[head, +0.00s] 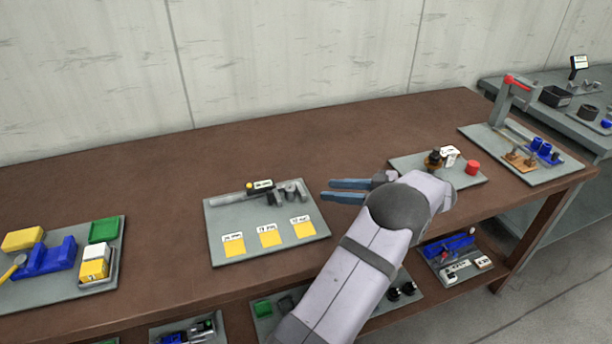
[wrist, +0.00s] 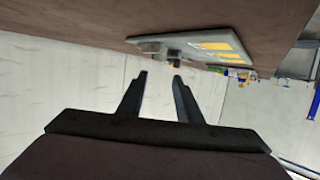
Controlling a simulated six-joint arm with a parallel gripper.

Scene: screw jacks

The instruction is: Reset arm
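My arm reaches in from the bottom of the head view over the brown table (head: 130,195). My gripper (head: 325,190) points left, with two blue-grey fingers held apart and nothing between them. It is above the table, just right of the grey board with yellow squares (head: 220,250). In the wrist view my gripper (wrist: 160,75) also shows its dark fingers apart and empty, with the pale wall behind the gap. The same board (wrist: 200,42) appears there upside down, beyond the fingertips.
A tray with blue and green parts (head: 60,290) lies at the left. A board with a red cylinder (head: 410,160) is right of my gripper, and a red-handled press (head: 500,100) stands further right. A lower shelf holds more trays. The table's back left is clear.

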